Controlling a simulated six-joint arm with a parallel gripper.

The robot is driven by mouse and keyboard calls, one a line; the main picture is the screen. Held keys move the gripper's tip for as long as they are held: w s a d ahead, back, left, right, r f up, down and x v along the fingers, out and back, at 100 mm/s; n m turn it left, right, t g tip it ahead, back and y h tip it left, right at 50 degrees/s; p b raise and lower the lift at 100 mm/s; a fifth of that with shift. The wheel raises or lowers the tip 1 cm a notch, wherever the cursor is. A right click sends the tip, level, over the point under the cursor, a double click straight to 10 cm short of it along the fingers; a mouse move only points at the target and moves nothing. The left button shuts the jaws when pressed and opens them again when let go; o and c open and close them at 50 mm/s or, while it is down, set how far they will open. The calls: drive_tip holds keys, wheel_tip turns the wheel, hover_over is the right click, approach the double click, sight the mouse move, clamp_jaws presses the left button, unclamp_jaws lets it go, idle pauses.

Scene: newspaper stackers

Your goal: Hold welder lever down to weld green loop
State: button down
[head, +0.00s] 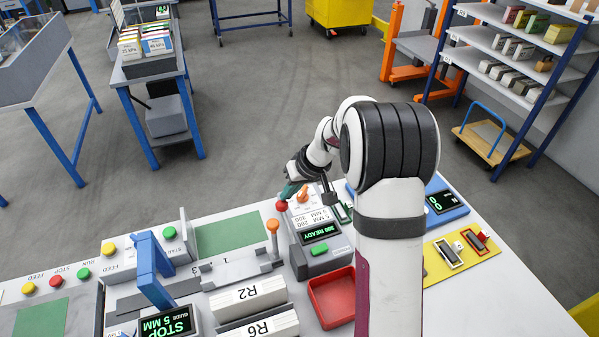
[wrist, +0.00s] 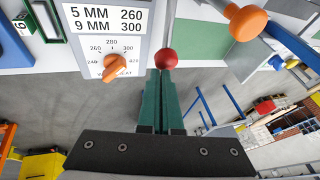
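The welder (head: 300,240) is a grey box on the bench with a lit display (head: 320,233) reading 300 READY. A red ball knob (head: 281,206), apparently its lever end, sits at its far left corner and also shows in the wrist view (wrist: 166,58). My gripper (head: 290,190) has teal fingers brought together. In the wrist view its fingertips (wrist: 161,74) are at the red ball, touching or very close; they do not clasp it. A green item (head: 345,211), possibly the loop, is partly hidden behind my arm.
An orange ball-topped lever (head: 272,225) stands left of the welder. A red tray (head: 333,297) lies in front, with R2 (head: 247,295) and R6 bundles beside it. A blue-framed display (head: 445,202) and yellow plate (head: 461,250) are at right.

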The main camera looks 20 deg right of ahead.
drive_tip(key=w+r+v, duration=0.1)
drive_tip(key=w+v, duration=0.1)
drive_tip(key=v, duration=0.9)
drive_tip(key=shift+w+r, duration=0.15)
drive_tip(key=shift+w, duration=0.05)
drive_tip(key=shift+d, duration=0.1)
